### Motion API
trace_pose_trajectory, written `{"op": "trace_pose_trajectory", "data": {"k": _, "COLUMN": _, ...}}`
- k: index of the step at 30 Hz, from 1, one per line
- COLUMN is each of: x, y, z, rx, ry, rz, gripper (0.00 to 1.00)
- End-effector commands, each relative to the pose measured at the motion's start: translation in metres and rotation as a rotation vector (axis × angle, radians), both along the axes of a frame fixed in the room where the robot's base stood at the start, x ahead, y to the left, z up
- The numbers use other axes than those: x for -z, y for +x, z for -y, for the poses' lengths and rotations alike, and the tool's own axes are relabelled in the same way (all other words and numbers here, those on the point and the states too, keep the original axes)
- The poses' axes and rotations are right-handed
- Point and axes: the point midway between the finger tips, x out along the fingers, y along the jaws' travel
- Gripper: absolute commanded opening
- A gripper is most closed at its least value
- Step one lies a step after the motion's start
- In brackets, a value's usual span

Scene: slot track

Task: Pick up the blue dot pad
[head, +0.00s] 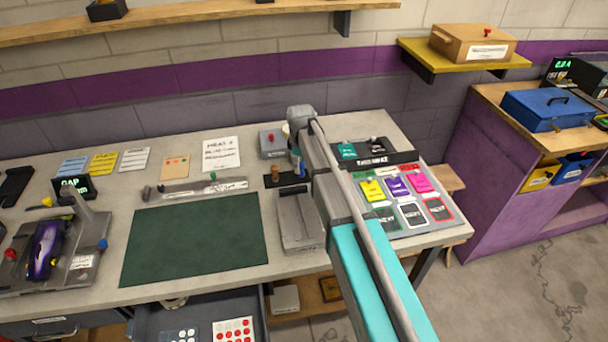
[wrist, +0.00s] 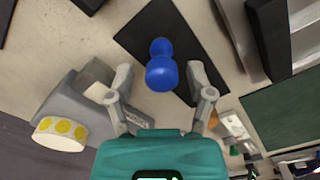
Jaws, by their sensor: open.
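The blue dot pad, a blue knob-shaped piece (wrist: 161,66), stands on a dark strip in the wrist view. It lies between and slightly beyond the fingertips of my gripper (wrist: 158,76), which is open with a finger to each side. I see no clear contact. In the head view the blue piece (head: 301,168) shows small at the back of the workbench, just left of my arm. My gripper in the head view is mostly hidden behind my arm.
A grey dispenser with a roll of yellow dots (wrist: 61,133) stands close left of my gripper in the wrist view. On the bench are a dark green mat (head: 195,238), a grey tray (head: 297,220) and a board with coloured cards (head: 400,200). The mat is bare.

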Motion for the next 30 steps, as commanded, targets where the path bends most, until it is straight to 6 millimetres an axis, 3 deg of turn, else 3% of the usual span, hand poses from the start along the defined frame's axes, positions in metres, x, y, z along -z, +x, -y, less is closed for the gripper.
{"op": "trace_pose_trajectory", "data": {"k": 9, "x": 0.024, "y": 0.000, "z": 0.000, "rx": 0.000, "ry": 0.000, "rz": 0.000, "gripper": 0.69}}
{"op": "trace_pose_trajectory", "data": {"k": 30, "x": 0.025, "y": 0.000, "z": 0.000, "rx": 0.000, "ry": 0.000, "rz": 0.000, "gripper": 0.69}}
